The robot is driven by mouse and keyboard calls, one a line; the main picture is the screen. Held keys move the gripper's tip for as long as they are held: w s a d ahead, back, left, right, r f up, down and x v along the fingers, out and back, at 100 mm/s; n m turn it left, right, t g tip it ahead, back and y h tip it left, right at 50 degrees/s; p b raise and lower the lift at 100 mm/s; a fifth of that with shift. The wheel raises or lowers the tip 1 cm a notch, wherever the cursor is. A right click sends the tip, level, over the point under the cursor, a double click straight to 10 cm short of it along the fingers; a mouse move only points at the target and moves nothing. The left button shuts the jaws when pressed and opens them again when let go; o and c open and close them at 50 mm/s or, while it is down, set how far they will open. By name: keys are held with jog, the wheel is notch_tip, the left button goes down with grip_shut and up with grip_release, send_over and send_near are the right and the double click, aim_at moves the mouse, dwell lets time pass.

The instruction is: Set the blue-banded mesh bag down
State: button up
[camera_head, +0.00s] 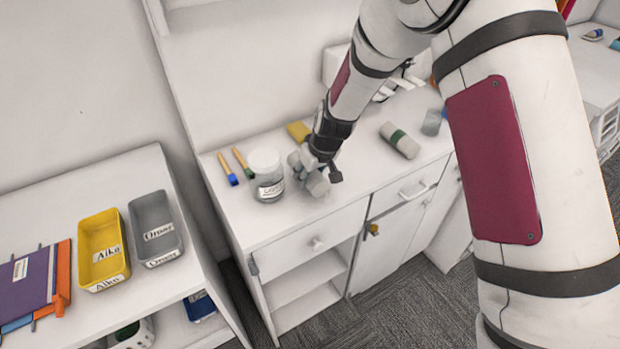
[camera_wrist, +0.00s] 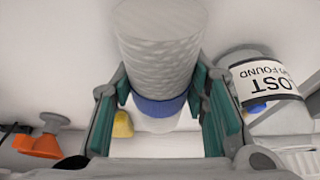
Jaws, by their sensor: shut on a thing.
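The blue-banded mesh bag (camera_wrist: 160,50) is a pale grey ribbed roll with a blue band (camera_wrist: 160,107) in the wrist view. My gripper (camera_wrist: 160,120) is shut on it, with a green-padded finger on each side of the band. In the head view my gripper (camera_head: 322,168) is low over the white cabinet top, just right of the jar, and the bag (camera_head: 317,184) shows grey beneath it, partly covered. I cannot tell whether the bag touches the top.
A lidded jar (camera_head: 267,180) labelled lost and found stands close left of my gripper. The front strip (camera_head: 270,222) is bare.

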jog(key=shift+f, duration=0.95)
jog(key=shift+f, duration=0.15)
jog(key=o, duration=1.1)
jog(key=v, duration=1.2)
jog(key=shift+s, duration=0.1)
